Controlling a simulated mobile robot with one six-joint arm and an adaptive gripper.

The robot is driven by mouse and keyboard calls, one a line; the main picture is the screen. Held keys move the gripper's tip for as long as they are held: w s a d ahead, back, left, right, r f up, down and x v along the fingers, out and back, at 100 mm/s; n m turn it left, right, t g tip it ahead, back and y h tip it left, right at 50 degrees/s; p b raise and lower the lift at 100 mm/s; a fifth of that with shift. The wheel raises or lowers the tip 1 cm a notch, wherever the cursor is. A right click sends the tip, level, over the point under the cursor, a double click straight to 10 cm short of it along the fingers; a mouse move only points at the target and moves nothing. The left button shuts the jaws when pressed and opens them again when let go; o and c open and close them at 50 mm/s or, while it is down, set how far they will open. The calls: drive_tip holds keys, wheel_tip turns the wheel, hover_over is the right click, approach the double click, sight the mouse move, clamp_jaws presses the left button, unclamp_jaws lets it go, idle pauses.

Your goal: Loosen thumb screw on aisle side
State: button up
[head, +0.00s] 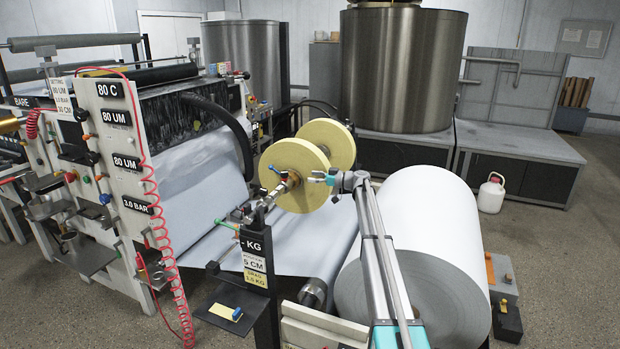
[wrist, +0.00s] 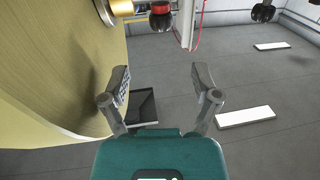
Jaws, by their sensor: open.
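My gripper (wrist: 161,85) is open and empty in the wrist view, its two grey fingers spread apart. In the head view my gripper (head: 316,177) is small, just in front of the yellow roll (head: 296,172). The roll also fills the left of the wrist view (wrist: 60,65). A red knob with a black collar (wrist: 160,16) sits beside a brass shaft end at the top of the wrist view, beyond the fingertips and apart from them. I cannot tell for sure that this knob is the thumb screw. In the head view small fittings (head: 283,184) show by the roll's centre.
A large white paper roll (head: 425,235) stands to the right of my arm. A post with label plates (head: 255,262) stands to the left, near the coating machine (head: 115,150) and its red coiled hose. Open floor (head: 540,250) lies at the right.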

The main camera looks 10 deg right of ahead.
drive_tip(key=shift+a, duration=0.1)
idle(0.3)
drive_tip(key=m+t+h, duration=0.4)
drive_tip(key=m+t, duration=0.2)
drive_tip(key=m, duration=1.7)
approach(286, 175)
drive_tip(key=a, duration=0.1)
drive_tip(key=s+m+t+h, duration=0.1)
drive_tip(key=m+h, duration=0.1)
drive_tip(key=m, duration=0.5)
drive_tip(key=s+a+m+t+h, duration=0.1)
drive_tip(key=m+h, duration=0.1)
drive_tip(key=m, duration=0.5)
drive_tip(key=s+m+t+h, duration=0.1)
drive_tip(key=s+m+h, duration=0.1)
drive_tip(key=m, duration=0.6)
drive_tip(key=shift+a+r, duration=0.2)
drive_tip(key=shift+r, duration=0.1)
drive_tip(key=shift+w, duration=0.15)
drive_tip(key=x, duration=1.3)
drive_tip(key=shift+w+f, duration=0.1)
drive_tip(key=shift+w, duration=0.15)
